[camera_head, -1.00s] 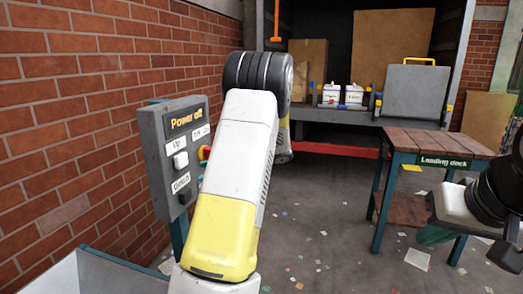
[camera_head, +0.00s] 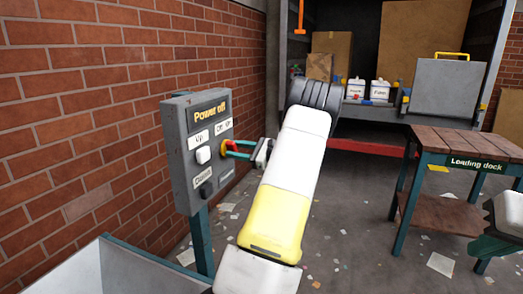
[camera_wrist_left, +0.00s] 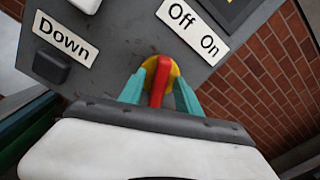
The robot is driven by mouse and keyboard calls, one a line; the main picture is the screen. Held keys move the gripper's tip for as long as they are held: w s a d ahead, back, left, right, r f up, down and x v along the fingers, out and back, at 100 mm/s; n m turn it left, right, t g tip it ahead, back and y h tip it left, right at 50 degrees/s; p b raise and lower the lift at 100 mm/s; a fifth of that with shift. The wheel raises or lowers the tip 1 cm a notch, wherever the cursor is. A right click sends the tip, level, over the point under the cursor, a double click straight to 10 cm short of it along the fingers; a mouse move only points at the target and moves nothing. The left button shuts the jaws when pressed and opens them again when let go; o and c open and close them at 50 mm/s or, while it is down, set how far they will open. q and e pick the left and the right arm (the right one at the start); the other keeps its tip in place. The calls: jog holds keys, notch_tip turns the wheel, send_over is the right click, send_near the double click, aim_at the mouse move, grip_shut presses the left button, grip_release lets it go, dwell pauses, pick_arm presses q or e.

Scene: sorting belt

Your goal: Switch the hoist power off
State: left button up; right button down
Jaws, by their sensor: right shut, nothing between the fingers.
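The red switch handle (camera_wrist_left: 160,80) sits on a yellow disc under the "Off On" label (camera_wrist_left: 192,28). It runs roughly up and down in the wrist view. My left gripper (camera_wrist_left: 159,88) has its teal fingers either side of the handle, with narrow gaps showing; it is open. In the head view my left gripper (camera_head: 236,149) points left at the switch. My right gripper (camera_head: 484,246) is shut and empty at the right edge, partly cut off.
The white "Up" button (camera_head: 203,155) and dark "Down" button (camera_head: 206,189) are close to the switch. A wooden-topped "Loading dock" table (camera_head: 465,145) stands at right. White containers (camera_head: 356,88) stand at the back. The floor between has only scraps.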

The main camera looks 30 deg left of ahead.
pick_arm(q)
jog(key=shift+a, duration=0.1)
grip_shut()
jog(key=shift+s+n, duration=0.1)
jog(key=shift+n, duration=1.4)
grip_release()
jog(key=d, duration=0.7)
jog(key=shift+w+d, duration=0.4)
jog(key=shift+w, duration=0.05)
